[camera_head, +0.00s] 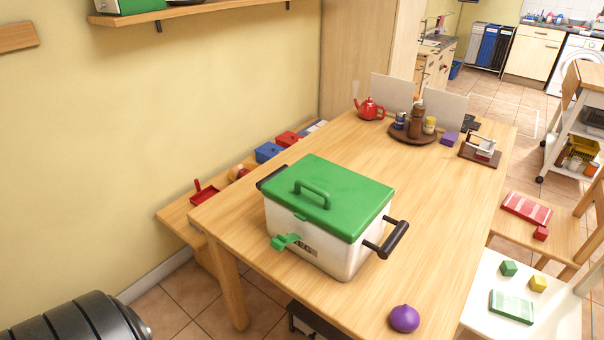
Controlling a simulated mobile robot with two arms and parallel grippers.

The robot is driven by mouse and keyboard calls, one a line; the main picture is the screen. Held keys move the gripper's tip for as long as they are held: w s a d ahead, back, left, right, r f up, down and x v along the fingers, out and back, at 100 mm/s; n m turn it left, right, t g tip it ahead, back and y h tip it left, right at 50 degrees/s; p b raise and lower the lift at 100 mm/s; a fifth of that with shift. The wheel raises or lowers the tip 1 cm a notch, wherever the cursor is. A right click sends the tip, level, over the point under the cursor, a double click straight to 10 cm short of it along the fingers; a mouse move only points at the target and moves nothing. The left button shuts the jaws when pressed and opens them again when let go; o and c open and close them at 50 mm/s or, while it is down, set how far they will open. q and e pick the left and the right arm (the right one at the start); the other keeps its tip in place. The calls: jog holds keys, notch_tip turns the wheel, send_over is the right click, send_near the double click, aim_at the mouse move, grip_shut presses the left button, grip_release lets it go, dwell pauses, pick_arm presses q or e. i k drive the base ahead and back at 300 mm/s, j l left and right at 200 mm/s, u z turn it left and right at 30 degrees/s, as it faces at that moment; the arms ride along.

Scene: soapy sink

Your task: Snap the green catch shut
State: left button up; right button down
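A white box (312,238) with a green lid (335,190) stands on the wooden table (430,240). The lid lies flat on the box and has a green handle on top. The green catch (286,241) is on the box's front face, near the left corner. It sticks outward from the wall, apart from the lid's edge. Dark lettering on the wall is partly hidden behind it. Dark side handles (394,240) stick out at both ends of the box. Neither of my grippers is in view.
A purple onion-shaped thing (404,318) lies near the table's front edge. A red teapot (370,109), a round tray (405,137) with jars and a purple block (449,138) stand at the back. A bench (176,213) runs along the wall. The tabletop around the box is mostly clear.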

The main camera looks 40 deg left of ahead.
aim_at(278, 243)
jog(key=k+j, duration=0.1)
jog(key=j, duration=0.5)
jog(key=k+j, duration=0.1)
jog(key=j, duration=0.55)
jog(key=k+j, duration=0.1)
jog(key=j, duration=0.5)
